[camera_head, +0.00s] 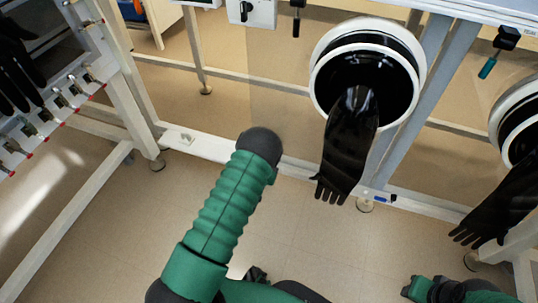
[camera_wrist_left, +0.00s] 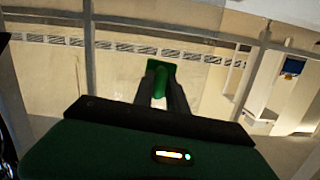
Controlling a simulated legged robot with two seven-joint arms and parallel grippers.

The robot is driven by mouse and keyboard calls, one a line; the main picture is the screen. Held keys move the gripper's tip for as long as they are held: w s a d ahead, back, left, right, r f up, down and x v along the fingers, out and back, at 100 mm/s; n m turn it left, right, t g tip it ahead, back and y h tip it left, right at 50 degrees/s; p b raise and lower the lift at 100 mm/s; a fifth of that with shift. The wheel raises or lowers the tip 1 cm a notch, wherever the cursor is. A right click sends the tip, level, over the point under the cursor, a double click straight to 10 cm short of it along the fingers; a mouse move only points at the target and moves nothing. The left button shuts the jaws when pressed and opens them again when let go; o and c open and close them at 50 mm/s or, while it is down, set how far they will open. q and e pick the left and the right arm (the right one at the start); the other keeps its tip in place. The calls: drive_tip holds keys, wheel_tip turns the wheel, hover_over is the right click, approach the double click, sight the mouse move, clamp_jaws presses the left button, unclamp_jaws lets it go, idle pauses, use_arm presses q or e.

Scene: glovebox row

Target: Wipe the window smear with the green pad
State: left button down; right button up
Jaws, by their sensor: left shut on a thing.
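The green pad (camera_wrist_left: 161,68) is in the left wrist view, between the dark fingers of my left gripper (camera_wrist_left: 160,83). The gripper is shut on it, and the fingers hide part of it. A pale, see-through panel (camera_wrist_left: 205,78) lies beyond the pad. I cannot tell whether the pad touches it, and I cannot clearly make out a smear. In the head view a green arm of mine rises from the bottom to a dark rounded joint; the left gripper itself does not show there.
A black glove (camera_head: 349,145) hangs from a white-rimmed port (camera_head: 318,88); another glove (camera_head: 503,202) hangs at the right. White frame posts (camera_head: 125,95) and a low rail stand around. A teal-tipped tool (camera_head: 487,68) hangs at the upper right.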

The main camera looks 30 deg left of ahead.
use_arm(q)
drive_tip(key=shift+x, duration=0.95)
idle(0.4)
drive_tip(key=shift+d+r, duration=0.1)
drive_tip(key=shift+r, duration=0.05)
drive_tip(key=w+d, duration=0.1)
drive_tip(key=d, duration=0.6)
drive_tip(key=shift+w+d+p, duration=0.35)
drive_tip(key=shift+w+p, duration=0.05)
drive_tip(key=shift+s+a+p, duration=0.1)
drive_tip(key=shift+s+a, duration=0.2)
drive_tip(key=shift+a, duration=1.05)
drive_tip(key=shift+s+a+p, duration=0.15)
drive_tip(key=shift+s+a, duration=0.1)
drive_tip(key=shift+a, duration=1.1)
drive_tip(key=shift+s+a+p, duration=0.1)
drive_tip(key=shift+s+a, duration=0.2)
drive_tip(key=shift+a, duration=1)
